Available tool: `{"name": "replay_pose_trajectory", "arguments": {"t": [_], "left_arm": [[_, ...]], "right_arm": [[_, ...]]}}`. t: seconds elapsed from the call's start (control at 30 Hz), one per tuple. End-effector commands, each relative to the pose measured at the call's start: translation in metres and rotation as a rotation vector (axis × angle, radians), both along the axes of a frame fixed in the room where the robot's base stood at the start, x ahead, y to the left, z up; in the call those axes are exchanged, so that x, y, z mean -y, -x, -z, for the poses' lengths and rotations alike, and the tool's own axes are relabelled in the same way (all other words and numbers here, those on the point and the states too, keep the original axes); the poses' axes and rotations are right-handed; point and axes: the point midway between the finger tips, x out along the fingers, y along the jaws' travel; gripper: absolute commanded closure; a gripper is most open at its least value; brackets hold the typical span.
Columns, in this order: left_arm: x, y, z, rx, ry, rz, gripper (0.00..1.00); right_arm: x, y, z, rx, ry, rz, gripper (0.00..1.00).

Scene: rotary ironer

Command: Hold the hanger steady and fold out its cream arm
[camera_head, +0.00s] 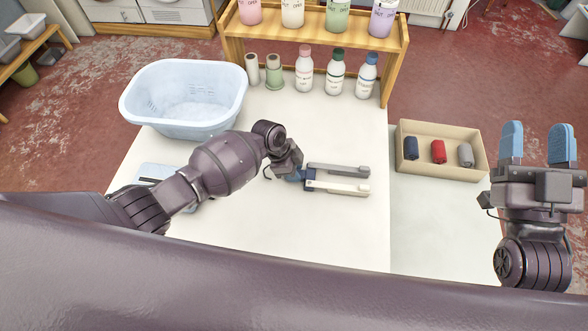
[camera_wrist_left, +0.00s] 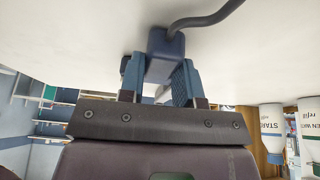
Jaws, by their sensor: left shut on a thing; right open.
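The folding hanger (camera_head: 309,182) lies near the middle of the white table, with a dark blue hub. Its grey arm (camera_head: 340,169) and its cream arm (camera_head: 342,188) both point right, side by side, the cream one nearer to me. My left gripper (camera_head: 290,172) is shut on the hub end at the left. In the left wrist view the blue hub (camera_wrist_left: 165,45) sits between the fingers of the left gripper (camera_wrist_left: 158,78), and the dark hook (camera_wrist_left: 212,17) curves away. My right gripper (camera_head: 537,145) is open and empty, right of the table.
A pale blue tub (camera_head: 185,123) stands at the back left. Several bottles (camera_head: 335,78) stand below a wooden shelf (camera_head: 315,35). A cardboard box (camera_head: 441,168) with rolled cloths is at the right. The table in front of and right of the hanger is clear.

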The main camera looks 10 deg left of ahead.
Motion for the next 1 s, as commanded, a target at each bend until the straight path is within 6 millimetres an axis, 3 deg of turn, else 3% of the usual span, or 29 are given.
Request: {"name": "replay_pose_trajectory", "arguments": {"t": [0.37, 0.53, 0.67, 0.8, 1.0], "left_arm": [[0.0, 0.0, 0.0, 0.0, 0.0, 0.0, 0.97], [0.0, 0.0, 0.0, 0.0, 0.0, 0.0, 0.97], [0.0, 0.0, 0.0, 0.0, 0.0, 0.0, 0.97], [0.0, 0.0, 0.0, 0.0, 0.0, 0.0, 0.97], [0.0, 0.0, 0.0, 0.0, 0.0, 0.0, 0.97]], "right_arm": [[-0.001, -0.001, 0.0, -0.002, 0.002, -0.001, 0.43], [-0.016, -0.018, 0.011, -0.049, 0.045, -0.027, 0.43], [-0.048, -0.047, 0.03, -0.135, 0.148, -0.082, 0.43], [-0.094, -0.078, 0.058, -0.239, 0.329, -0.175, 0.43], [-0.159, -0.105, 0.101, -0.341, 0.662, -0.337, 0.43]]}}
